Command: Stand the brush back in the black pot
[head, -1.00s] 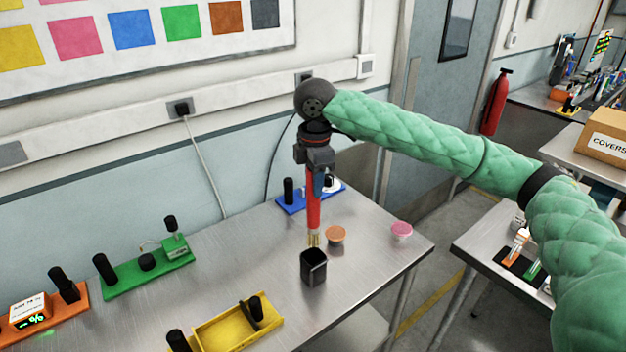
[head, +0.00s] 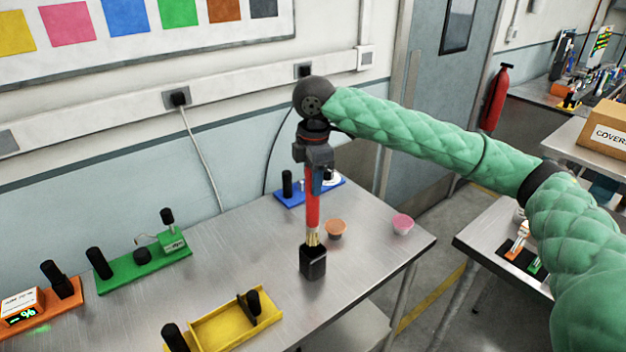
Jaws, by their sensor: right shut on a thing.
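The brush (head: 312,210) has a red handle and pale bristles and hangs upright, bristles down. My right gripper (head: 315,172) is shut on the upper part of its handle. The black pot (head: 314,264) stands upright on the steel table, directly below the brush. The bristle tips meet the pot's mouth in the picture; I cannot tell how far inside they are. My left gripper is not in view.
A blue module (head: 325,189) is behind the brush. A yellow tray (head: 225,328), a green module (head: 150,266) and an orange module (head: 65,291) lie to the left.

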